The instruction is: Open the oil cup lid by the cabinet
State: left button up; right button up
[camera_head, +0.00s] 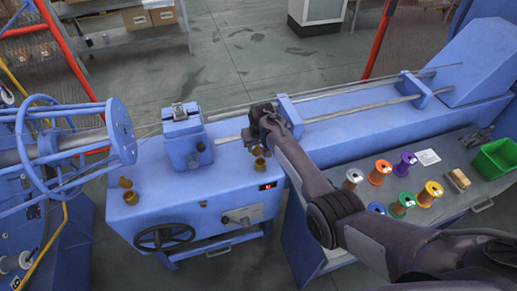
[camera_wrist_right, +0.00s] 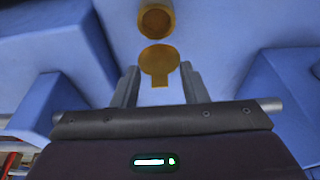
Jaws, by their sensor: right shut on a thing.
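My right gripper (camera_head: 260,128) is over the blue machine's top, at the brass oil cup (camera_head: 260,164) on the right. In the right wrist view, my right gripper (camera_wrist_right: 160,74) has its fingers on both sides of the round brass lid (camera_wrist_right: 159,61), shut on it. The lid's tab points toward the palm. The round cup opening (camera_wrist_right: 156,21) shows beyond the lid, so the lid appears swung off it. The contact with the fingers is small and hard to see. A second brass oil cup (camera_head: 131,197) stands at the left. My left gripper is not in view.
A blue block (camera_head: 188,137) stands left of the gripper, and a blue bracket (camera_head: 290,116) with rods is to its right. A black handwheel (camera_head: 164,237) is at the front. Several coloured spools and a green bin (camera_head: 495,158) sit on the right bench.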

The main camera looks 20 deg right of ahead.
jog(key=shift+w+f+g, duration=0.1)
jog(key=shift+g, duration=0.2)
dwell(0.4)
jog(key=o, duration=1)
jog(key=shift+w, duration=0.1)
jog(key=v, duration=0.7)
jog(key=shift+r+b, duration=0.4)
